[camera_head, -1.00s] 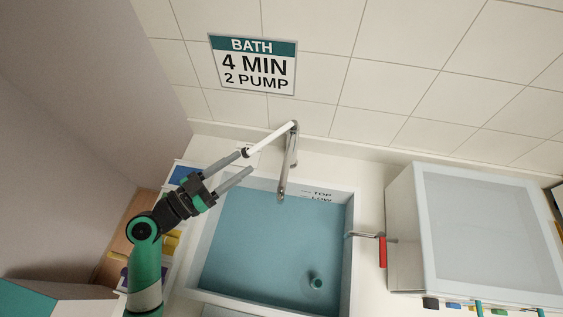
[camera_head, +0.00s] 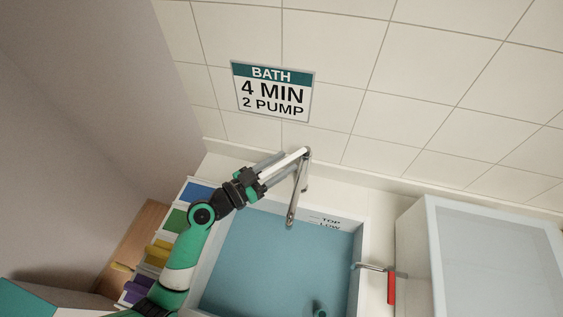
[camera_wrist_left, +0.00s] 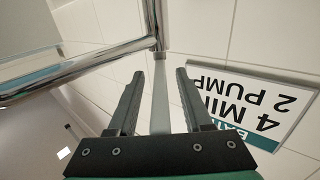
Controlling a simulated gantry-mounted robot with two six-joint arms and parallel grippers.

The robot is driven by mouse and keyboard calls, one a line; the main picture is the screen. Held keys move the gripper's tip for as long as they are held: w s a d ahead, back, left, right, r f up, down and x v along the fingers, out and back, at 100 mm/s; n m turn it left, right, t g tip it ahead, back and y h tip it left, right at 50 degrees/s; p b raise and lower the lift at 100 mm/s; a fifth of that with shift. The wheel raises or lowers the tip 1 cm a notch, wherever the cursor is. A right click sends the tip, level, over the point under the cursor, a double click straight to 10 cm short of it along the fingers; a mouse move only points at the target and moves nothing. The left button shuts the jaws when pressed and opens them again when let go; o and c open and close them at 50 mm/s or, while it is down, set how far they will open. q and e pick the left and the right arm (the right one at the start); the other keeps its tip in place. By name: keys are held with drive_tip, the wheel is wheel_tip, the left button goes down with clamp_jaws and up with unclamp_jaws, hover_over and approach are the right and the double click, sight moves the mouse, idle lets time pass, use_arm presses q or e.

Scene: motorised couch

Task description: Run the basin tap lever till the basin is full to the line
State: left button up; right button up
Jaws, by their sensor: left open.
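The basin (camera_head: 357,250) holds blue-green water. The marks TOP and LOW (camera_head: 329,222) show on its far wall, with the water's edge close to LOW. The chrome tap (camera_head: 297,190) reaches over the basin's far side. Its white lever (camera_head: 290,159) runs left from the top of the tap post. My left gripper (camera_head: 286,164) is open at the lever, its fingers reaching towards the post. In the left wrist view the pale lever (camera_wrist_left: 160,105) lies between the two spread fingers, with a gap on each side. My right gripper is not in view.
A BATH sign (camera_head: 272,92) reads 4 MIN, 2 PUMP on the tiled wall. A red-handled metal fitting (camera_head: 391,288) is at the basin's right edge, beside a pale cabinet (camera_head: 490,250). Coloured trays (camera_head: 173,219) stand left. A dark green object (camera_head: 319,309) shows in the basin.

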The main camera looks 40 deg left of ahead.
use_arm(q)
clamp_jaws()
idle(1.4)
